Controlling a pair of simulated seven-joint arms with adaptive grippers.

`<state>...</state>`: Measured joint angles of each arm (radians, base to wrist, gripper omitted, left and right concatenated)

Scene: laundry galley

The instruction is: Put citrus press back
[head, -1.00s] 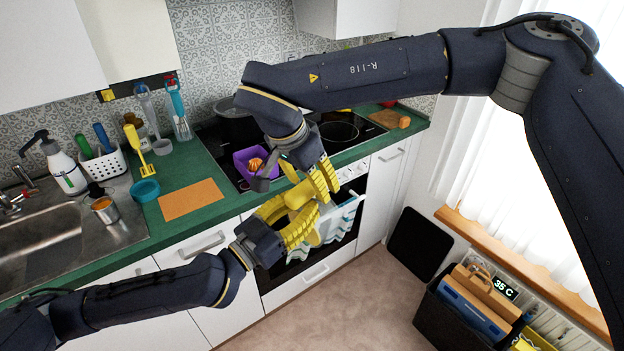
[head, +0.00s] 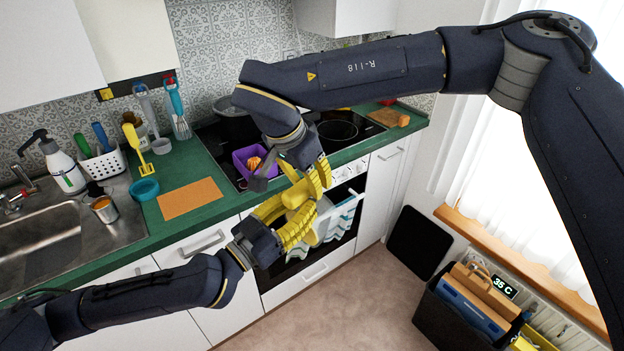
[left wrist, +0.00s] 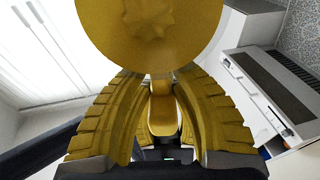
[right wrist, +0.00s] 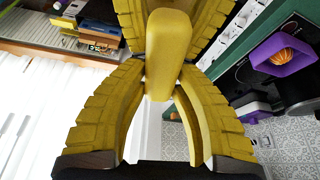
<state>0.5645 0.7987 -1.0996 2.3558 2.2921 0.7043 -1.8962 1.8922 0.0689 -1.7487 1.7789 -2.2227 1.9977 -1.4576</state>
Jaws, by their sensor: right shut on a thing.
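The citrus press, yellow with a ribbed cone on a round head, is between my two grippers in front of the oven. In the left wrist view its round head (left wrist: 150,30) fills the top, and its handle runs down between the fingers. My right gripper (right wrist: 165,70) is shut on the yellow handle (right wrist: 168,45). My left gripper (left wrist: 163,85) has its fingers on both sides of the press; whether they clamp it cannot be told. In the head view, my left gripper (head: 285,220) is below my right gripper (head: 318,180), and the fingers hide much of the press.
A purple container (head: 241,160) with an orange item stands on the hob. A pan (head: 338,131) is behind. An orange mat (head: 190,198), a teal bowl (head: 145,190) and a utensil holder are on the green counter. A striped towel (head: 345,218) hangs on the oven.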

